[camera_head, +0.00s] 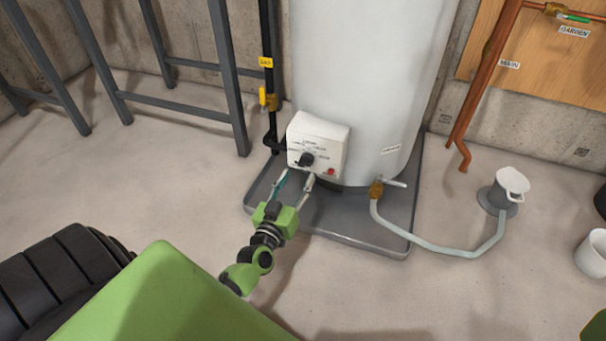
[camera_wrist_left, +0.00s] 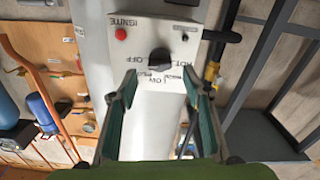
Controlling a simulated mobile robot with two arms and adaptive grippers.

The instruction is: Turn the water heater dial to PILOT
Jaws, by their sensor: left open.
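The water heater (camera_head: 365,80) is a tall white tank. A white control box (camera_head: 333,146) is on its lower front, with a round black dial (camera_head: 306,159) and printed labels around it. The dial also shows in the wrist view (camera_wrist_left: 159,60), where OFF can be read beside it; I cannot make out PILOT or which mark the dial points at. My left gripper (camera_head: 297,179) is open just in front of the box, below the dial in the head view. In the wrist view its fingers (camera_wrist_left: 160,80) are spread to either side, apart from the dial. My right gripper is not in view.
A red button (camera_head: 331,171) is beside the dial. A black pipe with a yellow valve (camera_head: 268,99) stands left of the tank. A brass drain valve (camera_head: 376,189) with a hose (camera_head: 450,250) is at right. The tank stands on a grey tray (camera_head: 345,232). A grey metal frame (camera_head: 232,85) is at left.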

